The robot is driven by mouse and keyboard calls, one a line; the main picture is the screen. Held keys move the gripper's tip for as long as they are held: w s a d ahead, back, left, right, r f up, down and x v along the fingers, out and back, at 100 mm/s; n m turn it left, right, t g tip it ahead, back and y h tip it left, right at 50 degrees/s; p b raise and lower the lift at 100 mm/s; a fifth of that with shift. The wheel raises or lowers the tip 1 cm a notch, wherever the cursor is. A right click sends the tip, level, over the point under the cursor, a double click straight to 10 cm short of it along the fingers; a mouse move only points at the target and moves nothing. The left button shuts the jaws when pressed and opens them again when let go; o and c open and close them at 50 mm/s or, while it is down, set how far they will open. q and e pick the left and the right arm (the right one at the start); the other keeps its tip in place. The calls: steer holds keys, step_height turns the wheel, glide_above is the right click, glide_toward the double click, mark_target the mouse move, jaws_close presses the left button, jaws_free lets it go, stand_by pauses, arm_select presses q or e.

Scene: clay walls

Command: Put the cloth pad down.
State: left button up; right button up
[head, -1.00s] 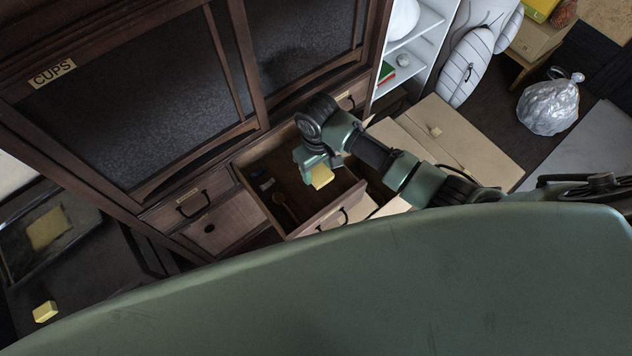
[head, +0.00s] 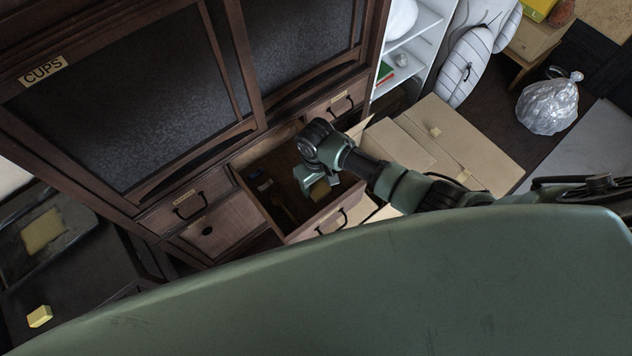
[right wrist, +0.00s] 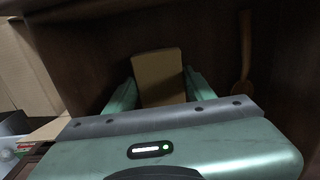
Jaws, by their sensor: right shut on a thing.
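The yellow cloth pad (head: 320,190) is in my right gripper (head: 317,187), inside the open drawer (head: 323,216) of the dark wooden cabinet. In the right wrist view the pad (right wrist: 158,72) stands out between the two green fingers of my right gripper (right wrist: 160,92), which are shut on it. The dark drawer interior lies around and beyond it. I cannot tell whether the pad touches the drawer floor. My left gripper is not in view.
A wooden spoon (right wrist: 243,60) and small dark items lie in the drawer. Cardboard boxes (head: 470,140) stand right of it. A yellow block (head: 40,316) lies at lower left. A silver bag (head: 548,104) sits on the floor at right.

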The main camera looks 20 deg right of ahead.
mark_target(316, 185)
steer(key=o, duration=1.2)
steer(key=shift+f, duration=0.1)
step_height(316, 185, up, 12)
steer(key=shift+r+p, duration=0.25)
steer(key=shift+p, duration=0.65)
